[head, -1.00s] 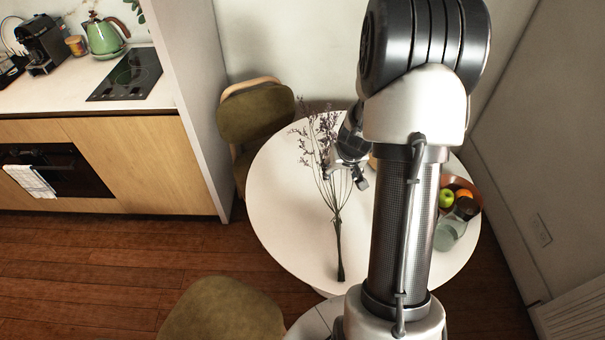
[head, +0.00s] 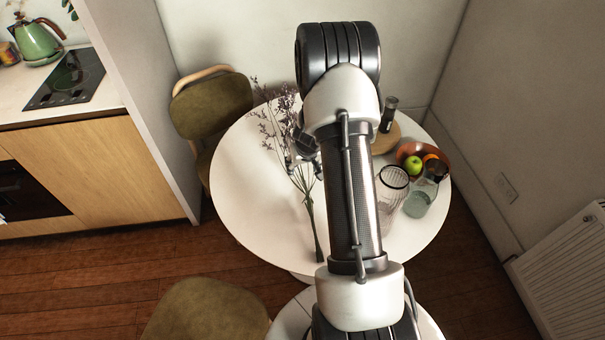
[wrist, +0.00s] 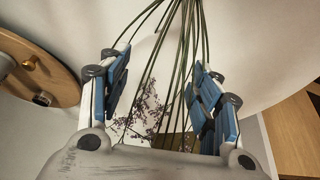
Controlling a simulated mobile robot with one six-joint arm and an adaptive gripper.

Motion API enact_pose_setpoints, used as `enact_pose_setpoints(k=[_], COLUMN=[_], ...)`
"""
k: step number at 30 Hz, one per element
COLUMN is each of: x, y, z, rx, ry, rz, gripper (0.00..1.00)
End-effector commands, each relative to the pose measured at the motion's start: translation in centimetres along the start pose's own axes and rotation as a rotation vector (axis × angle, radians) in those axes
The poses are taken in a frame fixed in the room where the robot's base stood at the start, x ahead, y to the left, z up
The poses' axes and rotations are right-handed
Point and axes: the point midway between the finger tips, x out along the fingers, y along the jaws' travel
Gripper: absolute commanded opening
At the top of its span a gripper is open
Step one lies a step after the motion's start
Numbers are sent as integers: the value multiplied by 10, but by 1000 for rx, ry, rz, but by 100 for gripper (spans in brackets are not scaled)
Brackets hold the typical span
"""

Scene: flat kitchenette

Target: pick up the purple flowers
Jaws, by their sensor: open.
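The purple flowers (head: 276,122) lie on the round white table (head: 240,205), with their blossoms toward the back left and their long green stems running toward the front edge. My gripper (head: 304,163) is low over the table at the upper stems, partly hidden by my arm. In the wrist view my gripper (wrist: 157,72) is open, with blue pads on either side of the bunch. The green stems (wrist: 178,60) pass between the fingers, and the purple blossoms (wrist: 150,112) show behind them. I cannot tell whether a finger touches a stem.
A ribbed glass (head: 391,186), a greyish glass (head: 417,203) and a fruit bowl (head: 440,155) stand on the table's right. A round wooden board (head: 400,133) with a dark grinder (head: 389,114) is behind them. Olive chairs stand at the back left (head: 210,105) and front (head: 205,312).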

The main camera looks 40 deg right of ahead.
Motion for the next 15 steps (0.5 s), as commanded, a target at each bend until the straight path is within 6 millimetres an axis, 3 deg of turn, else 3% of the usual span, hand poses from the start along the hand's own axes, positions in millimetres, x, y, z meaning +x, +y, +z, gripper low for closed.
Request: enact_pose_setpoints(k=[1,6,15], x=[12,33,37], y=[1,1,1], z=[3,2,1], rx=[0,-1,-1], ry=[-4,-2,-1], rz=[0,0,0], gripper=[58,58,58])
